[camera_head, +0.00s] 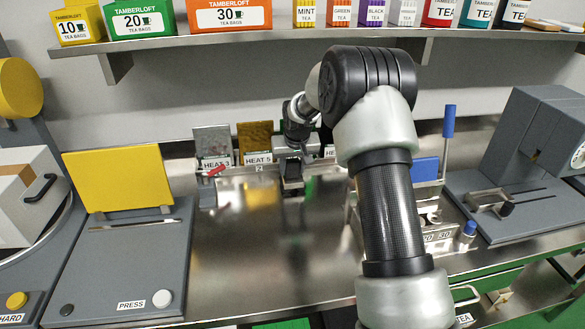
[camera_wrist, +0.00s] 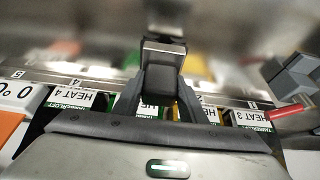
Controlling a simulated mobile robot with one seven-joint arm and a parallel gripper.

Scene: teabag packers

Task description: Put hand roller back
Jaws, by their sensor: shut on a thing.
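My gripper (camera_wrist: 160,98) is shut on a small dark block with a metal part, which appears to be the hand roller (camera_wrist: 161,82). In the head view my gripper (camera_head: 291,158) is at the back of the steel counter, in front of the row of HEAT-labelled plates, and the dark end of the held roller (camera_head: 291,173) points down. The roller's full shape is partly hidden by the fingers. I cannot tell whether it touches the counter or the rack.
A numbered rack holds HEAT 3 (camera_head: 215,162) and HEAT 5 (camera_head: 258,158) plates. A red-handled tool (camera_head: 217,171) lies at its left end. A yellow-lidded press (camera_head: 125,180) is left; a grey machine (camera_head: 535,145) is right. The middle counter (camera_head: 265,255) is clear.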

